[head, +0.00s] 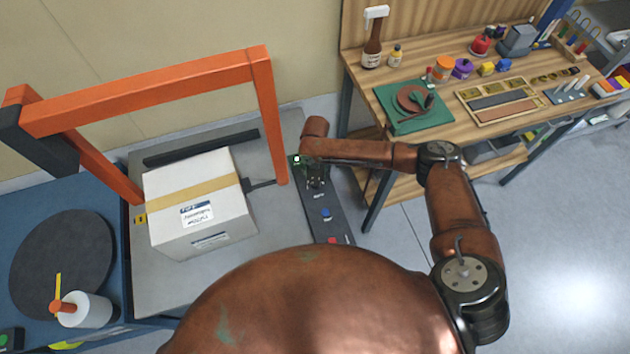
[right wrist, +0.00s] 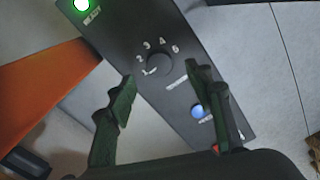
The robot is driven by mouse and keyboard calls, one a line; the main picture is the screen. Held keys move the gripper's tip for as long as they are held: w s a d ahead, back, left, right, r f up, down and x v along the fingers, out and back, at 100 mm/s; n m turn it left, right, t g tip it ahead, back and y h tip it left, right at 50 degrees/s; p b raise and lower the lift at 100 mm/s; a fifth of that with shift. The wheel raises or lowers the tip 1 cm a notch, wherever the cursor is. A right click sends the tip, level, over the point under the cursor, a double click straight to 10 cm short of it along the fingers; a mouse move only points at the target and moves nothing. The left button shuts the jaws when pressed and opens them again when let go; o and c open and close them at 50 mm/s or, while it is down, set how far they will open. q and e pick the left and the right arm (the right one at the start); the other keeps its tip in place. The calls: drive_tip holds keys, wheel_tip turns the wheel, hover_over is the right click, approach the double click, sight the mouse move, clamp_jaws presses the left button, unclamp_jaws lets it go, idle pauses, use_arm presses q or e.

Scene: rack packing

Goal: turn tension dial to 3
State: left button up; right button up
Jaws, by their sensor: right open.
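The tension dial (right wrist: 158,64) is a dark round knob on the black control panel (right wrist: 200,38). The numbers 1 to 5 are printed in an arc along one side of it. A small pale mark shows on the dial near the 1. My right gripper (right wrist: 160,84) is open, with its two fingers apart on either side of the dial in the picture. I cannot tell how far above the panel the fingertips are. My left gripper is not in view.
The panel also has a lit green lamp (right wrist: 82,5), a blue button (right wrist: 197,111) and a red button (head: 332,240). An orange frame (head: 150,95) stands left of the panel, over a white taped box (head: 205,220). A wooden workbench (head: 440,150) stands at the right.

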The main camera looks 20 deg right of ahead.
sight(315, 182)
wheel_tip(315, 182, down, 6)
drive_tip(key=shift+r+b, duration=0.15)
drive_tip(key=shift+b, duration=0.2)
drive_tip(key=shift+c, duration=0.3)
drive_tip(key=c, duration=1.1)
